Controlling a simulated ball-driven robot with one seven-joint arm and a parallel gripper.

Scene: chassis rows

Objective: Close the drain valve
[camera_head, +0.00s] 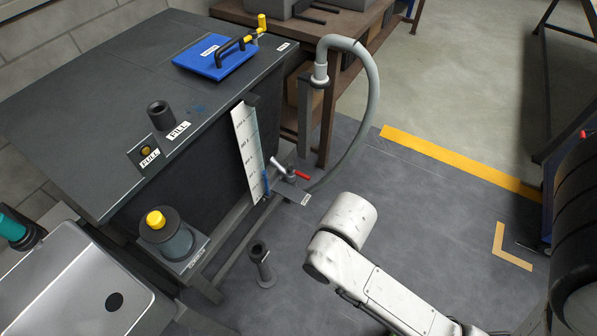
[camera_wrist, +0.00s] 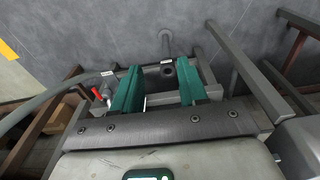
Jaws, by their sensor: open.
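A small valve with a red-tipped lever (camera_head: 303,175) sits on a low grey ledge at the foot of the dark tank bench, beside the hose. A white, pale part of it points up and left. The red lever also shows in the wrist view (camera_wrist: 97,92), left of my fingers. My gripper (camera_wrist: 158,92) has two green fingers, spread apart with nothing seen held between them. The left finger is near the red lever in the picture, but I cannot tell the distance in depth. In the head view my white arm is at lower right, and its fingers are hidden.
The dark bench (camera_head: 95,90) carries a blue lid (camera_head: 212,58) and a black filler neck (camera_head: 160,115). A grey hose (camera_head: 372,95) curves down to the ledge. A short standpipe (camera_head: 261,262) stands on the floor. Open floor lies right of the bench.

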